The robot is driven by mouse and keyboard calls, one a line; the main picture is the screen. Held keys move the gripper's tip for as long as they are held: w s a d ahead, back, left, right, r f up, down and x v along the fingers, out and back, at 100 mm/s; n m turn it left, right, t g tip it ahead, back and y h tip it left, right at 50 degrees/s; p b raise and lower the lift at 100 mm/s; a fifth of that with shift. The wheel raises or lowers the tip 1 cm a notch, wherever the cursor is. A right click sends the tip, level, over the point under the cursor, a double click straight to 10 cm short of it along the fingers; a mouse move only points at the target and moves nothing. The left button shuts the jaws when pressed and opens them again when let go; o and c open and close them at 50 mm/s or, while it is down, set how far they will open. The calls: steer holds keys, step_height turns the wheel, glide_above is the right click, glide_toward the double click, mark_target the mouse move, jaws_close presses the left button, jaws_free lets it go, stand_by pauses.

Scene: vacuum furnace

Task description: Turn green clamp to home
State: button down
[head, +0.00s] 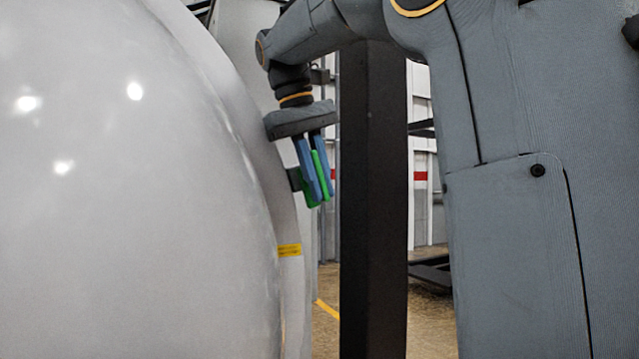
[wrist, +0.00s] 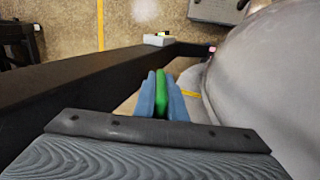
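The green clamp (head: 321,176) is at the rim of the large grey furnace door or shell, on its right side in the head view. Its handle points downward, and a dark mount joins it to the rim. My gripper (head: 322,193) reaches down over it with two blue fingers, one on each side of the green handle. In the wrist view the green clamp (wrist: 161,92) lies between the two blue fingers of my gripper (wrist: 162,76), which look closed against it. The fingers hide part of the clamp.
The rounded grey furnace shell (head: 130,180) fills the left of the head view and the right of the wrist view (wrist: 270,70). A yellow label (head: 289,250) is on the rim below the clamp. A yellow line (head: 327,309) marks the floor.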

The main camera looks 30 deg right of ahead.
steer(key=shift+r+y+p, duration=0.1)
steer(key=shift+y+p, duration=0.2)
steer(key=shift+p, duration=0.2)
steer(key=y+p, duration=0.2)
steer(key=p, duration=0.1)
steer(key=shift+r+p, duration=0.15)
steer(key=shift+p, duration=0.15)
steer(key=y+p, duration=0.4)
steer(key=shift+a+y+p, duration=0.35)
steer(key=shift+y, duration=0.05)
steer(key=c, duration=1.8)
jaws_free()
steer(key=shift+f, duration=0.2)
step_height(320, 180, up, 10)
steer(key=shift+b, duration=0.75)
